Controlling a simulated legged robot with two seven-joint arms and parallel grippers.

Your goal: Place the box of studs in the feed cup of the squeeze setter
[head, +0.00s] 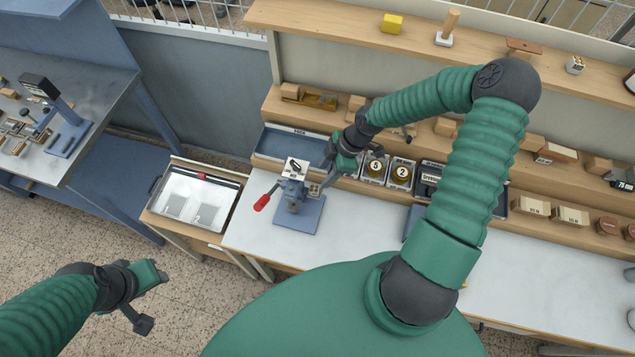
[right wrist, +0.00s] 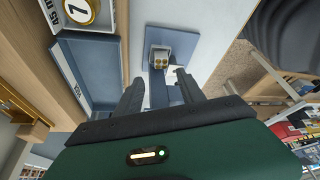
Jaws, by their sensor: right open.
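The squeeze setter stands on a blue base plate (head: 300,216) at the left end of the white bench, its red-tipped lever (head: 262,202) pointing left. A small pale box (head: 296,168) with a dark mark sits at its top. In the right wrist view, a small grey box with brass-coloured studs (right wrist: 160,57) shows over the setter's blue plate (right wrist: 185,25), beyond the fingertips. I cannot tell whether it is seated in the feed cup. My right gripper (head: 328,168) is open beside the setter's top; its spread fingers (right wrist: 158,80) hold nothing. My left gripper (head: 147,297) is open and empty over the floor.
A blue tray (head: 268,150) lies behind the setter, with numbered bins (head: 400,172) to its right. Shelves with small boxes (head: 570,215) run behind the bench. A side stand with a shallow tray (head: 158,205) stands left. The bench front (head: 350,240) is mostly clear.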

